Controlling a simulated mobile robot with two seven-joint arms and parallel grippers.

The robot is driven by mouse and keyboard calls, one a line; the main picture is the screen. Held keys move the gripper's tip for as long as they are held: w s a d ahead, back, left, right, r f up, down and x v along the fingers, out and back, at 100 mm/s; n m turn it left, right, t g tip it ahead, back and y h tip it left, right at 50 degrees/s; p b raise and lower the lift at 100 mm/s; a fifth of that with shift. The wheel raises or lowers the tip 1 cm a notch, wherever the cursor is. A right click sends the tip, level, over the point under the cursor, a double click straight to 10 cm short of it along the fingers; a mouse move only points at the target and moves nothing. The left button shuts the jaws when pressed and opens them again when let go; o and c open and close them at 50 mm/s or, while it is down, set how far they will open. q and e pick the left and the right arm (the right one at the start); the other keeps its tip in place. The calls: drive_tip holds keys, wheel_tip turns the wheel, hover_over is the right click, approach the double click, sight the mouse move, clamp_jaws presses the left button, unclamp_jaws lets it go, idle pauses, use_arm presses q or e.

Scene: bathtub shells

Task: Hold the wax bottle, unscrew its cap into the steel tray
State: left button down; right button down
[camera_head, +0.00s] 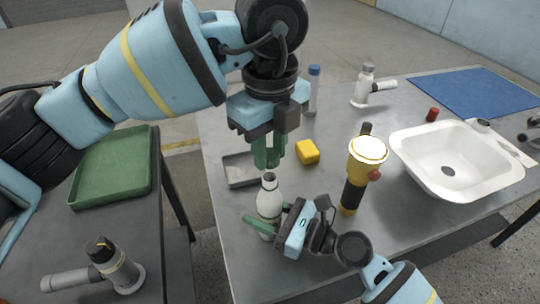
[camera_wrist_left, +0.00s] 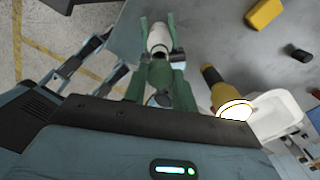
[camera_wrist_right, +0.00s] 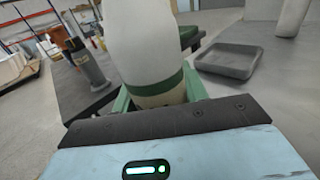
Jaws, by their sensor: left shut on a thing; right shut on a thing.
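The white wax bottle (camera_head: 268,204) stands upright near the front of the grey table, a green band low on it in the right wrist view (camera_wrist_right: 150,45). My right gripper (camera_head: 264,228) is shut around its lower body. My left gripper (camera_head: 267,160) points down right above the bottle, its green fingers shut. The bottle's narrow dark-topped neck shows just below the fingertips. The shallow steel tray (camera_head: 229,174) lies behind and left of the bottle; its visible part is empty.
A yellow block (camera_head: 307,152) lies right of the tray. A yellow-and-black flashlight-like tool (camera_head: 352,193) stands right of the bottle. A white basin (camera_head: 405,150), a white spray-type bottle (camera_head: 364,88) and a blue mat (camera_head: 480,92) are farther right. A green tray (camera_head: 150,170) is on the left table.

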use_arm(q)
drive_tip(key=shift+r, duration=0.7)
use_arm(e)
drive_tip(key=c, duration=0.7)
unclamp_jaws()
use_arm(q)
wheel_tip(320, 180, down, 3)
drive_tip(key=shift+r+b, duration=0.1)
drive_tip(key=shift+b, duration=0.7)
use_arm(e)
drive_tip(key=v, duration=1)
drive_tip(key=shift+s+d+f, duration=0.15)
drive_tip(key=shift+d, duration=0.1)
use_arm(q)
drive_tip(key=shift+w+f, duration=0.1)
drive_tip(key=shift+f, duration=0.1)
use_arm(e)
drive_tip(key=shift+s+d, duration=0.3)
drive_tip(key=shift+d, duration=0.35)
